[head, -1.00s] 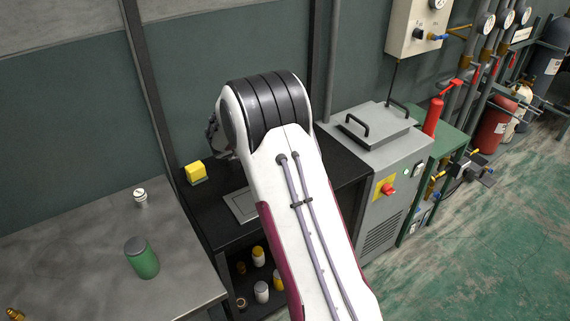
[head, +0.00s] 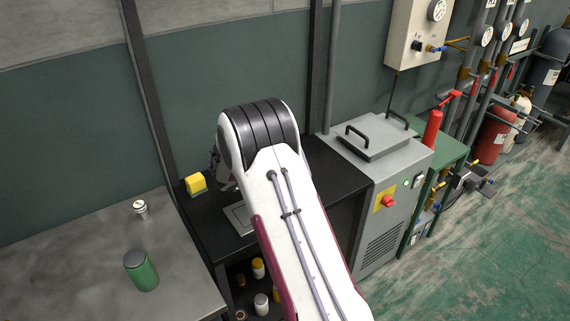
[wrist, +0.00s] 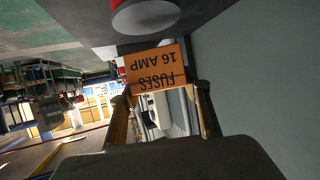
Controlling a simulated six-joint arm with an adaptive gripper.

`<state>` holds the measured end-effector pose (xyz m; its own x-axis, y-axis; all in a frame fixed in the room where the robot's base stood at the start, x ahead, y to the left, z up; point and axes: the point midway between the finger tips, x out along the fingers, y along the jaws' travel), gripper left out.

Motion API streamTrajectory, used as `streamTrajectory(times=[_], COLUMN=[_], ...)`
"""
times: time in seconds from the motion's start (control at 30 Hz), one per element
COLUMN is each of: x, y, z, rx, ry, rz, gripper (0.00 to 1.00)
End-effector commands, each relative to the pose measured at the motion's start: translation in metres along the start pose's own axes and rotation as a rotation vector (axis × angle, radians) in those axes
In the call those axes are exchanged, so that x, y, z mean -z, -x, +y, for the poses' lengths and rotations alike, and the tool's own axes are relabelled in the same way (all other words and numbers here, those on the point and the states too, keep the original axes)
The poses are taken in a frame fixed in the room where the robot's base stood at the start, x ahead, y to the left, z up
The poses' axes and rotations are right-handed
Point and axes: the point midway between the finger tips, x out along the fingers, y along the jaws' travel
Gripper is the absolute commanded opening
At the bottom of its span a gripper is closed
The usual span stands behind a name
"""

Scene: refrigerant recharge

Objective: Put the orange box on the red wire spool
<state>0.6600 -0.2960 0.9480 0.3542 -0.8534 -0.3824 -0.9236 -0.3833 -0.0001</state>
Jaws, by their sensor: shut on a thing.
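The orange box (wrist: 158,67), lettered "FUSES 16 AMP", shows upside down in the wrist view. My gripper (wrist: 161,88) is shut on it, with one finger at each side. A round grey-white end face with a bit of red behind it, which looks like the red wire spool (wrist: 146,16), is at the top of the wrist view, beyond the box. The box looks apart from it, though I cannot tell the gap. In the head view my arm hides the box, the spool and most of my gripper.
A black bench stands against the wall, with a yellow block (head: 196,183) on it. The grey table (head: 75,265) at left holds a green can (head: 141,271) and a small gauge (head: 140,208). A grey machine (head: 385,180) stands right of the bench.

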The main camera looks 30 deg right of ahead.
Motion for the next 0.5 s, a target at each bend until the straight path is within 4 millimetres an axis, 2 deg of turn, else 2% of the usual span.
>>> streamTrajectory(times=[0.17,0.5], x=[-0.004,-0.032], y=[-0.002,-0.013], z=[0.0,0.0], rx=[0.0,0.0], ry=[0.001,0.001], rz=[0.0,-0.001], gripper=[0.24,0.24])
